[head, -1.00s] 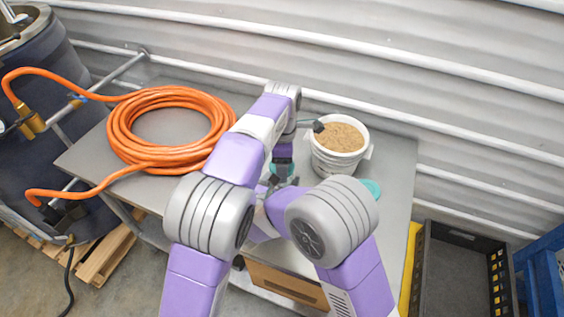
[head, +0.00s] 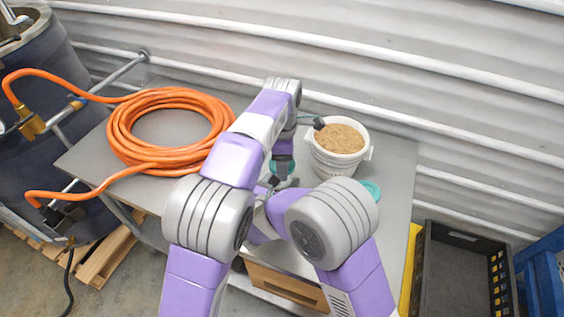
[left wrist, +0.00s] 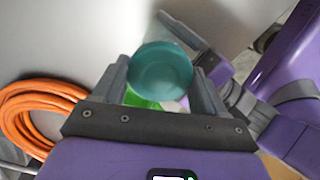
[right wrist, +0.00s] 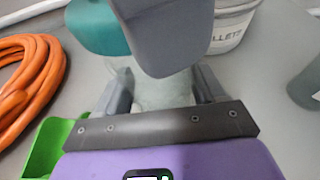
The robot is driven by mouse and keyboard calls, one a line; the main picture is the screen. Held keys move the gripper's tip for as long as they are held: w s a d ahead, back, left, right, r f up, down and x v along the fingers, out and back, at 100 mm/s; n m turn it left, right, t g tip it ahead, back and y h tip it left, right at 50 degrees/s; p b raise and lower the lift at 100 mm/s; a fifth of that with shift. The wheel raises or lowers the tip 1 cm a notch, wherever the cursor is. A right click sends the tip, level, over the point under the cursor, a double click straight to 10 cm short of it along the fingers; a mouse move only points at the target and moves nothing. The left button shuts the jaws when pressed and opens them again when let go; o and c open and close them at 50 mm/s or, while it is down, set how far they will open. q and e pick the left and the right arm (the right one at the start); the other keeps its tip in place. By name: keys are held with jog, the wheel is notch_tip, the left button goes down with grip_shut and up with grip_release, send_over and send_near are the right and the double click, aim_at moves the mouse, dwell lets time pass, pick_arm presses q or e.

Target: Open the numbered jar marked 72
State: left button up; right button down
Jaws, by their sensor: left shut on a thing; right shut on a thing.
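A teal lid (left wrist: 161,72) sits between the fingers of my left gripper (left wrist: 163,80), which is shut on it. In the right wrist view the lid (right wrist: 97,27) shows beside a large grey finger. My right gripper (right wrist: 163,95) is shut on a clear jar body (right wrist: 165,92) below. My arms mostly hide the jar in the head view. No number on the jar is readable, and I cannot tell whether lid and jar still touch. Another teal lid (head: 370,190) shows to the right, past my right arm.
An orange hose coil (head: 165,130) lies on the left of the grey table (head: 395,165). A white bucket of brown pellets (head: 340,145) stands at the back right. A bright green object (right wrist: 48,145) lies beside my right gripper. A dark crate (head: 460,270) stands right of the table.

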pick_arm(q)
jog(key=shift+r, duration=0.4)
jog(key=shift+r, duration=2)
pick_arm(e)
grip_release()
